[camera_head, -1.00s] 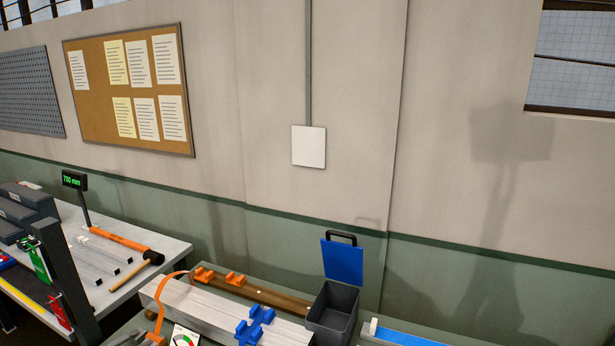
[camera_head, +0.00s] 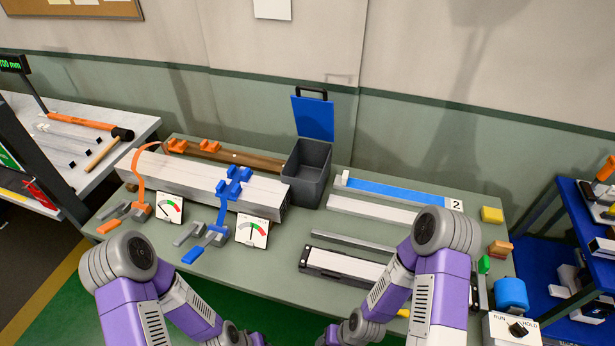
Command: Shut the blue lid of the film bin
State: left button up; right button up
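The film bin (camera_head: 306,172) is a dark grey open-topped box at the back of the green-grey bench, in the middle of the head view. Its blue lid (camera_head: 314,118) stands upright, open, at the bin's back edge against the wall, with a black handle (camera_head: 311,93) on top. The bin looks empty as far as I see inside. My two purple and grey arms come in at the bottom of the view, in front of the bench and well short of the bin. Both grippers are below the frame or hidden behind my arm links.
White profiles (camera_head: 200,185) with orange and blue clamps lie left of the bin. A blue strip (camera_head: 400,192) lies to its right. Two gauges (camera_head: 252,230) stand in front.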

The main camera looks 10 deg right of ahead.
aim_at(314, 117)
jog(key=z, duration=3.5)
jog(key=k, duration=1.8)
jog(key=u, duration=1.4)
